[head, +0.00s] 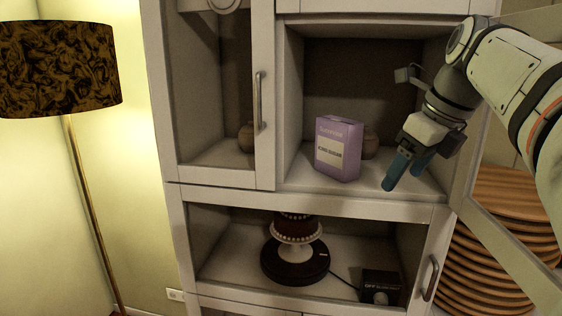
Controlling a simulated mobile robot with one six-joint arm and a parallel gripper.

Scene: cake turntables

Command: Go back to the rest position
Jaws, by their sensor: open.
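My gripper (405,172) hangs in front of the upper right compartment of the white cabinet (320,203). Its blue fingers point down and are apart, with nothing between them. A purple box (338,148) with a pale label stands upright on that compartment's shelf, to the left of my gripper and apart from it. A dark red cake with white trim (296,228) sits on a white stand on a dark round turntable (293,263) in the lower compartment. A small black box (381,284) lies to its right, joined by a dark cable.
An open door (510,245) stands at the right, beside a stack of orange-brown plates (515,200). A left glass door (221,178) with a handle covers the upper left compartment. A floor lamp (60,68) stands at the left. A brown round item (370,142) is behind the purple box.

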